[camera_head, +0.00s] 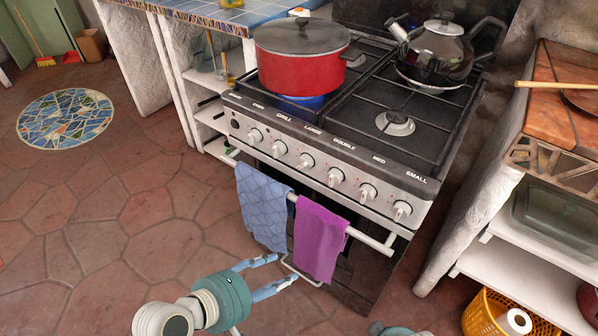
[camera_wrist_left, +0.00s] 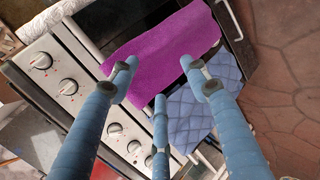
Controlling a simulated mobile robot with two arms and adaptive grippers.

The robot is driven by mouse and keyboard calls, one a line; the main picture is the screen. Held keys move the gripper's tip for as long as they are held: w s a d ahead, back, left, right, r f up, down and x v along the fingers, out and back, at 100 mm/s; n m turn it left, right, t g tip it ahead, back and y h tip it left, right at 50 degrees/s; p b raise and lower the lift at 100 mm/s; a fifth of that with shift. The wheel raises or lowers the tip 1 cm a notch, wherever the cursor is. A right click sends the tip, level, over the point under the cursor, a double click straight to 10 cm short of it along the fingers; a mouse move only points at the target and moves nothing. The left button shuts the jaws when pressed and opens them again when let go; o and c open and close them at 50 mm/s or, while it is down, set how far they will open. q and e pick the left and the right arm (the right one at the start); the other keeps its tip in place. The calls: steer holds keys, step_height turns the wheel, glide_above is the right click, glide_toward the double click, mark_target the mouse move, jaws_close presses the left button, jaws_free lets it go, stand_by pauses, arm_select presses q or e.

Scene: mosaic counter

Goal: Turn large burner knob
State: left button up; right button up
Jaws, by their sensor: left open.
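The large burner knob (camera_head: 306,161) is a pale round knob below the printed LARGE label, third from the left in the row on the stove's front panel (camera_head: 330,150). My left gripper (camera_head: 287,268) is open and empty, low in front of the oven door, below and apart from the knob. Its spread blue fingers also show in the left wrist view (camera_wrist_left: 160,78), with the purple towel beyond them. Several knobs show at the left of that view, partly covered by a finger; I cannot tell which is the large one.
A blue towel (camera_head: 262,205) and a purple towel (camera_head: 318,238) hang on the white oven rail (camera_head: 365,236), below the knobs. A red pot (camera_head: 300,72) and a kettle (camera_head: 437,52) stand on the stove. A yellow basket (camera_head: 485,312) is at lower right. The floor at left is open.

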arm_select(q)
steer(key=w+d+r+n+t+h, duration=0.2)
steer(key=w+d+r+n+t, duration=0.1)
steer(key=w+r+n, duration=0.3)
steer(key=n+t, duration=0.4)
steer(key=n, duration=0.9)
glide_toward(301, 168)
steer(key=x, duration=0.8)
steer(key=shift+w+d, duration=0.1)
steer(key=shift+w, duration=0.05)
steer(key=shift+w+d, duration=0.25)
steer(key=shift+w, duration=0.1)
arm_select(e)
steer(key=s+f, duration=0.2)
steer(key=f, duration=0.5)
steer(key=s+f, duration=0.3)
steer(key=f, duration=0.5)
steer(key=shift+s+d+f+g, duration=0.25)
steer(key=shift+s+d+g, duration=0.1)
steer(key=shift+g, duration=0.05)
arm_select(q)
steer(key=shift+f, duration=0.1)
steer(key=c, duration=1.1)
